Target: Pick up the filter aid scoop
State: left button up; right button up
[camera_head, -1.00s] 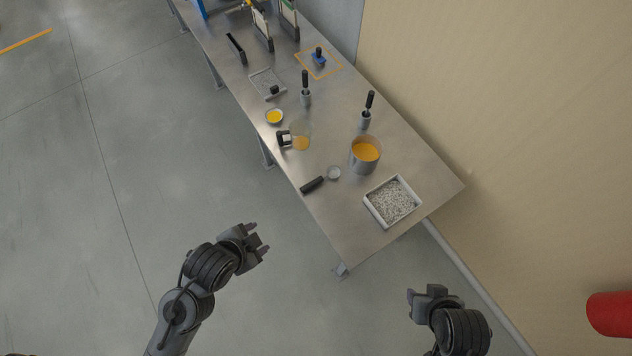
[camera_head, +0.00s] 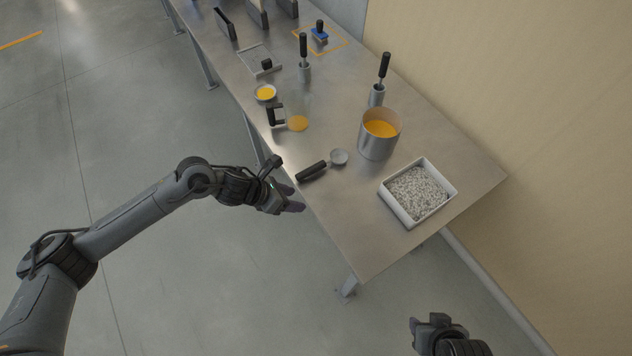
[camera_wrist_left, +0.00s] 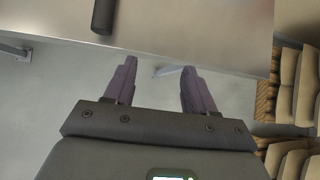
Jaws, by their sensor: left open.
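The scoop (camera_head: 313,171) lies on the metal table near its left edge, with a black handle toward the edge and a round grey bowl pointing right. Its dark handle also shows at the top of the left wrist view (camera_wrist_left: 104,14). My left gripper (camera_head: 297,199) is open and empty, just off the table's left edge, below and left of the handle and apart from it. In the left wrist view its two purple-grey fingers (camera_wrist_left: 159,72) are spread with nothing between them. My right gripper (camera_head: 432,322) is at the bottom right, away from the table; its jaw gap is unclear.
A white tray of grey granules (camera_head: 383,195) and a metal pot (camera_head: 376,145) of orange liquid stand right of the scoop. A clear vessel with orange liquid (camera_head: 298,124), a small yellow-filled bowl (camera_head: 265,93) and black-handled tools in holders (camera_head: 304,72) stand farther back. Table around the scoop is clear.

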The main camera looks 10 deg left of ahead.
pick_arm(q)
jog(key=t+b, duration=0.2)
jog(key=b, duration=0.1)
send_near(308, 170)
jog(key=x, duration=0.5)
jog(key=shift+w+d+r+b, duration=0.1)
jog(key=shift+w+r+b, duration=0.2)
jog(key=shift+b, duration=0.1)
jog(key=shift+w+d+f, duration=0.25)
jog(key=shift+d+f, duration=0.05)
jog(key=shift+f, duration=0.4)
jog(key=x, duration=0.3)
jog(key=shift+s+f+b, duration=0.15)
jog(key=shift+b, duration=0.15)
jog(key=shift+w+d+f, duration=0.25)
jog(key=shift+w+f, duration=0.1)
pick_arm(e)
notch_tip(308, 170, down, 6)
jog(key=shift+f, duration=0.15)
pick_arm(q)
grip_shut()
